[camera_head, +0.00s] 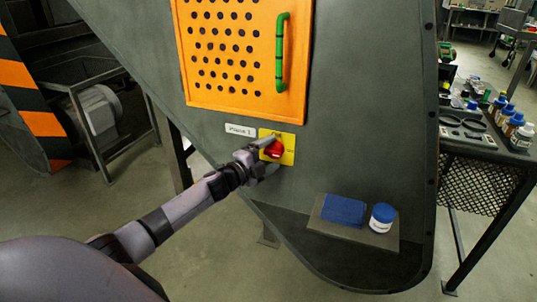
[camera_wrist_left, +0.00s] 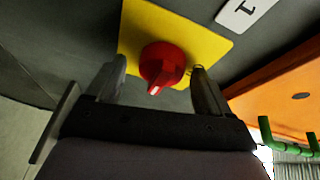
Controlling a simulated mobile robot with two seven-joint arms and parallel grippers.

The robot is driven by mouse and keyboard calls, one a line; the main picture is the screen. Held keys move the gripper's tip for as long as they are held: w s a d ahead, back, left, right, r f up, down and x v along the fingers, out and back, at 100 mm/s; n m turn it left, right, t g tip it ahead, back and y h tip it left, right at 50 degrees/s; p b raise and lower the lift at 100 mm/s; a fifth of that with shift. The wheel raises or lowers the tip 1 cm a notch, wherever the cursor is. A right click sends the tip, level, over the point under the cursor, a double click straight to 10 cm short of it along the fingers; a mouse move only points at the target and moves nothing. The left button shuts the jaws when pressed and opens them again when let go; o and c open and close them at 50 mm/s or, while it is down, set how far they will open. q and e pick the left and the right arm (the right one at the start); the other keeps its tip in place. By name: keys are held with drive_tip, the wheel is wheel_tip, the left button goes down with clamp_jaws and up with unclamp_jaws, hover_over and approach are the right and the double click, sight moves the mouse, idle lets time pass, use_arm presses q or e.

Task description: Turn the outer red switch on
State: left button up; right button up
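The red rotary switch (camera_head: 273,149) sits on a yellow plate (camera_head: 289,157) fixed to the grey machine panel, below the orange perforated door. My left gripper (camera_head: 269,158) is right at the switch. In the left wrist view the red knob (camera_wrist_left: 161,64) lies between the two open fingers of my left gripper (camera_wrist_left: 160,82), with visible gaps on both sides. The knob's pointer, with a pale tip, points toward the gripper in that view. The yellow plate (camera_wrist_left: 150,25) shows behind it. My right gripper is in neither view.
The orange door (camera_head: 240,50) with a green handle (camera_head: 281,52) is above the switch. A "Phase 1" label (camera_head: 240,130) is beside it. A cluttered table stands at right.

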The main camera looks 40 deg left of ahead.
use_arm(q)
drive_tip(key=shift+s+a, duration=0.1)
drive_tip(key=shift+s+r, duration=0.1)
drive_tip(key=shift+s, duration=0.15)
drive_tip(key=s+p, duration=0.1)
drive_tip(key=s, duration=0.5)
drive_tip(key=shift+s+a, duration=0.2)
drive_tip(key=shift+a, duration=0.25)
drive_tip(key=s+d+f+n+g, duration=0.4)
drive_tip(key=s+d+f+n, duration=0.4)
drive_tip(key=s+d, duration=0.4)
drive_tip(key=s+d+f+n+g, duration=0.3)
drive_tip(key=s+d+f+n, duration=0.6)
drive_tip(key=s, duration=0.5)
wheel_tip(320, 180, up, 14)
drive_tip(key=m+p, duration=0.1)
drive_tip(key=p, duration=1.5)
drive_tip(key=shift+s+r+m+y, duration=0.15)
drive_tip(key=shift+s+m+y, duration=0.15)
drive_tip(key=shift+m, duration=0.1)
